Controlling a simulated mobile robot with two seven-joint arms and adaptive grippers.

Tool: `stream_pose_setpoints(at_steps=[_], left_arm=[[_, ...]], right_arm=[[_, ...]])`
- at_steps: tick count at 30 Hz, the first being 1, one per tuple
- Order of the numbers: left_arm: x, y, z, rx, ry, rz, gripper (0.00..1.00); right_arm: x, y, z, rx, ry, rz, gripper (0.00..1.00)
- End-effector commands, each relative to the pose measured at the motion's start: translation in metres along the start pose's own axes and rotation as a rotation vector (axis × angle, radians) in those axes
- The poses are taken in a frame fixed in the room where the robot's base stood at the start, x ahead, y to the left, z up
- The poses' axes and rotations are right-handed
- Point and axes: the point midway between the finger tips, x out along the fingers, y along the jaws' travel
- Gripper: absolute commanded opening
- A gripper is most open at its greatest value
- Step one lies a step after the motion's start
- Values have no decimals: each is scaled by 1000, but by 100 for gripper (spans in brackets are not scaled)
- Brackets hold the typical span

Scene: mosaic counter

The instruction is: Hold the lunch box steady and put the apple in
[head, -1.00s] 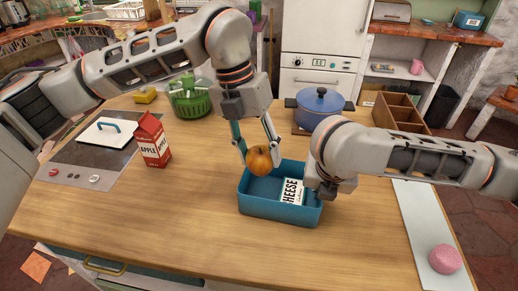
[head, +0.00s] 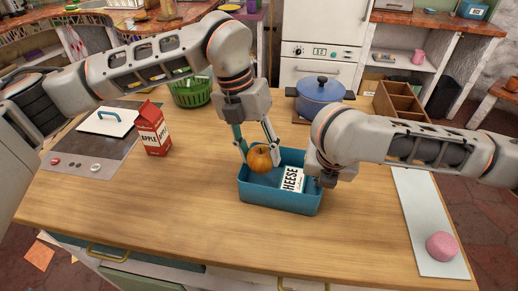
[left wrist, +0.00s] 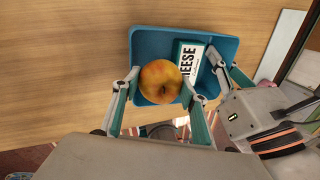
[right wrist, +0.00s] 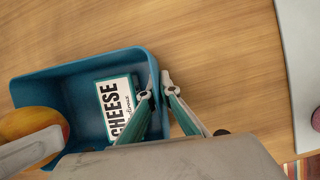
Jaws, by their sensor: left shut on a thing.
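The blue lunch box (head: 280,199) stands open on the wooden counter, with a cheese pack (head: 292,180) in its right part. My left gripper (head: 260,154) is shut on the orange-yellow apple (head: 259,161), one finger on each side. The apple is over the left part of the box, low near rim level; I cannot tell whether it touches the floor. It also shows in the left wrist view (left wrist: 160,82). My right gripper (right wrist: 157,86) has one finger inside and one outside the box's right wall, closed on it. In the head view its fingertips are mostly hidden.
A blue pot (head: 320,95), a green basket (head: 190,92) and a wooden divided box (head: 398,101) stand behind. A pink ball (head: 441,246) lies on a pale board (head: 420,205) at right.

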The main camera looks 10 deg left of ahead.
Motion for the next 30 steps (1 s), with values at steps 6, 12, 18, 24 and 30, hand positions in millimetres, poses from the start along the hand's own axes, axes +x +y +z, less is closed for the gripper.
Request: stream_pose_setpoints(at_steps=[6,12,18,24,30], left_arm=[[24,6,-4,1,17,6,18],[27,9,-3,-3,15,8,18],[27,11,-3,-7,15,10,53],[26,12,-2,-10,15,12,62],[24,11,-2,-9,13,10,62]], right_arm=[[0,2,0,-2,-2,4,0],[1,0,0,-1,-2,1,0],[2,-1,0,-1,-2,-2,0],[3,-2,0,0,-1,-6,0],[3,-3,0,0,-1,-7,0]])
